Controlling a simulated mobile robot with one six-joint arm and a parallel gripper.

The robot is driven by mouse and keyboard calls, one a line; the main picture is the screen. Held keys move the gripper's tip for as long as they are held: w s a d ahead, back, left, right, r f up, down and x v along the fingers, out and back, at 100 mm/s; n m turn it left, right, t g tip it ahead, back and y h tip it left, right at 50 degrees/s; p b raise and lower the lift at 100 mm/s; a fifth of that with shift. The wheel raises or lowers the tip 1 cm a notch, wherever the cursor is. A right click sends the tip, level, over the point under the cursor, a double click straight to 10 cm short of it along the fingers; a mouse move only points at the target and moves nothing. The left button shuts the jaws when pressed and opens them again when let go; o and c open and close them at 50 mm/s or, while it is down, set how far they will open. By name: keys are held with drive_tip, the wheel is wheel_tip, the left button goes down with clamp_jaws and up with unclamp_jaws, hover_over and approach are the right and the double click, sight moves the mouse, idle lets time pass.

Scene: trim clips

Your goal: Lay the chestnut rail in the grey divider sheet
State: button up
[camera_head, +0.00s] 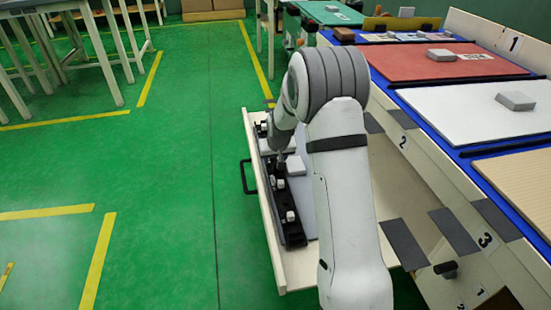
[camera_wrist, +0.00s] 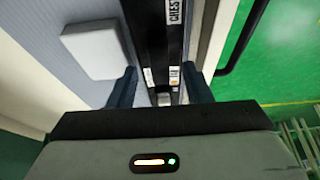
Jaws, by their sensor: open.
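A long black rail (camera_head: 292,228) with white clips lies along the left side of an open drawer (camera_head: 283,262). In the wrist view the black rail (camera_wrist: 155,45) carries a white label reading "CHEST", cut off. My gripper (camera_head: 281,160) is over the rail. In the wrist view the open gripper (camera_wrist: 160,88) has one dark finger on each side of the rail; I cannot tell whether they touch it. A pale grey sheet (camera_head: 480,113) lies on the worktop; I cannot tell if it is the divider sheet. My arm hides part of the drawer.
A light grey block (camera_wrist: 92,48) lies beside the rail on the drawer's blue-grey lining (camera_wrist: 85,12). The drawer's handle (camera_head: 246,178) faces the open green floor. The worktop holds a red sheet (camera_head: 410,65), a tan sheet (camera_head: 525,175) and a grey block (camera_head: 516,101).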

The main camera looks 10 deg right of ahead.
drive_tip(key=p+v, duration=0.3)
drive_tip(key=v, duration=0.4)
drive_tip(key=shift+s+r, duration=0.2)
drive_tip(key=shift+r, duration=0.2)
